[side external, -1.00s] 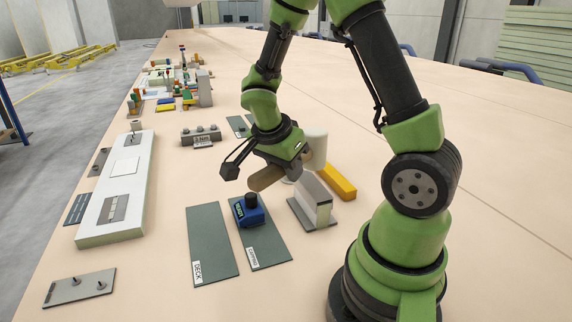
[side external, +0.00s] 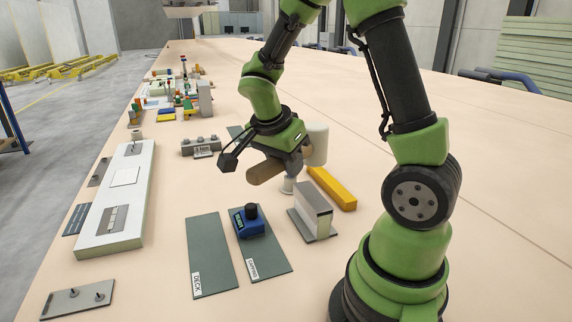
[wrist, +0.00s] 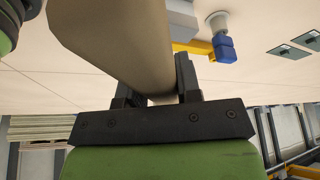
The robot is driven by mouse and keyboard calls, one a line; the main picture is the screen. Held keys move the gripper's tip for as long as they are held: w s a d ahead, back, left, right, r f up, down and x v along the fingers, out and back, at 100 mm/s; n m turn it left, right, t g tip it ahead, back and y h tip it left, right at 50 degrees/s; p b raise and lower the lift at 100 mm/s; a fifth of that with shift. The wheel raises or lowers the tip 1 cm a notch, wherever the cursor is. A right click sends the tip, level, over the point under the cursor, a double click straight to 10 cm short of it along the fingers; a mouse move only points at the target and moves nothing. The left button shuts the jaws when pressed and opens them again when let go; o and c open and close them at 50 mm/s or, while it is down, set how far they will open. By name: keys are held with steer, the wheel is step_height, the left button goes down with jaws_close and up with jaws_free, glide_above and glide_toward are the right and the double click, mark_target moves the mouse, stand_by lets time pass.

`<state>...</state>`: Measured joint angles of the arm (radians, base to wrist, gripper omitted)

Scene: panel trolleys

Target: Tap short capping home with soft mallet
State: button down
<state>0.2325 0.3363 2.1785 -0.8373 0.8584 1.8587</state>
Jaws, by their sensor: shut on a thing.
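My gripper (side external: 291,158) is shut on the wooden handle (side external: 266,172) of the soft mallet, whose pale cylindrical head (side external: 317,146) stands upright to the right. In the wrist view, the beige handle (wrist: 115,40) lies between the fingers (wrist: 157,90) and fills much of the top. The mallet is held above the table, with a small white round stand (side external: 288,186) below it. A short grey capping (side external: 313,197) appears to sit on top of a pale panel piece on a grey base, right of and nearer than the gripper. Whether it is fully seated cannot be told.
A yellow bar (side external: 332,188) lies behind the capped piece. A blue tool (side external: 249,222) rests on the capping mat (side external: 265,262), beside the deck mat (side external: 211,260). A long white panel (side external: 118,200) lies left. Open table lies between panel and mats.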

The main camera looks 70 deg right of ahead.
steer(key=shift+f, duration=2.2)
steer(key=shift+r, duration=0.1)
steer(key=shift+r, duration=1.65)
step_height(320, 180, down, 9)
step_height(320, 180, up, 5)
steer(key=shift+r, duration=0.2)
steer(key=shift+r, duration=3)
